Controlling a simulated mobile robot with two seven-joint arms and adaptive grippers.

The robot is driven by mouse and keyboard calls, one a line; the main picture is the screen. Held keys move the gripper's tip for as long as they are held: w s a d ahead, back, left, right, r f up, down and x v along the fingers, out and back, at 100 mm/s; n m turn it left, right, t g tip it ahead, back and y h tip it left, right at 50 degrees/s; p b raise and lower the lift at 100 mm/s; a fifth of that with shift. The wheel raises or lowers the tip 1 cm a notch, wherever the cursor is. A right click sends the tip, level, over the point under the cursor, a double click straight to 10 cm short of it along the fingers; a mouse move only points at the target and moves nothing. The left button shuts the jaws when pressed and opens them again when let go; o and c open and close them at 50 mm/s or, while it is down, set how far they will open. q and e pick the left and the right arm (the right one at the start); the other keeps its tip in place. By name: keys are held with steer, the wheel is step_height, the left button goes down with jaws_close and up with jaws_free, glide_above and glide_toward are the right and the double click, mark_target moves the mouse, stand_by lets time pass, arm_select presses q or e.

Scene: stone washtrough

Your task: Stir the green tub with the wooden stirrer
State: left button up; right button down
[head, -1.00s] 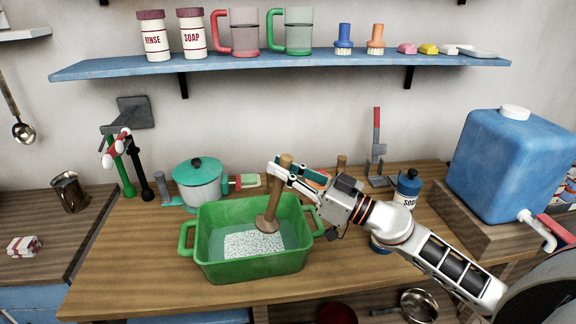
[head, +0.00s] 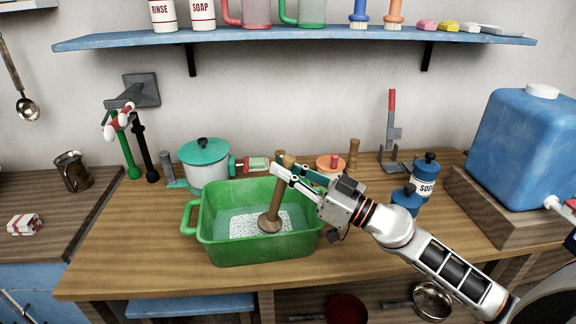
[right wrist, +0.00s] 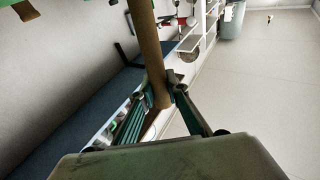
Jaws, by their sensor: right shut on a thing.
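The green tub (head: 262,252) stands on the wooden counter. A pale speckled patch (head: 247,226) shows on its floor. The wooden stirrer (head: 275,207) leans slightly in the tub, its round foot low inside, over the right part of the patch. Whether the foot touches the tub's floor I cannot tell. My right gripper (head: 280,172) is shut on the stirrer's upper shaft, above the tub's far right side. In the right wrist view the shaft (right wrist: 150,55) runs between the two fingers (right wrist: 162,92). My left gripper is not in view.
A teal-lidded pot (head: 205,165) stands behind the tub. Blue soda canisters (head: 425,178) stand right of my arm, and a blue water tank (head: 525,150) is farther right. A tap (head: 125,125) is at the left. The counter's left front is clear.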

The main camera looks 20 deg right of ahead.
mark_target(279, 194)
steer(key=f, duration=0.1)
steer(key=f+b, duration=0.1)
steer(key=f, duration=0.1)
steer(key=shift+w+a+f+b, duration=0.25)
steer(key=shift+w+a+b, duration=0.05)
steer(key=shift+w+a+f+b, duration=0.15)
steer(key=shift+f+b, duration=0.25)
steer(key=shift+f, duration=0.3)
steer(key=shift+w+a+f+b, duration=0.1)
steer(key=shift+f+b, duration=0.25)
steer(key=shift+f, duration=0.3)
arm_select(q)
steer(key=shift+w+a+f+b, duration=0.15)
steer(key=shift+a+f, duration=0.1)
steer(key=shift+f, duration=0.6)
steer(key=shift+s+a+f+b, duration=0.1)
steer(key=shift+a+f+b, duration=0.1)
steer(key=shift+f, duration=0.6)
arm_select(e)
steer(key=shift+a+f, duration=0.1)
steer(key=shift+f, duration=0.6)
steer(key=shift+w, duration=0.15)
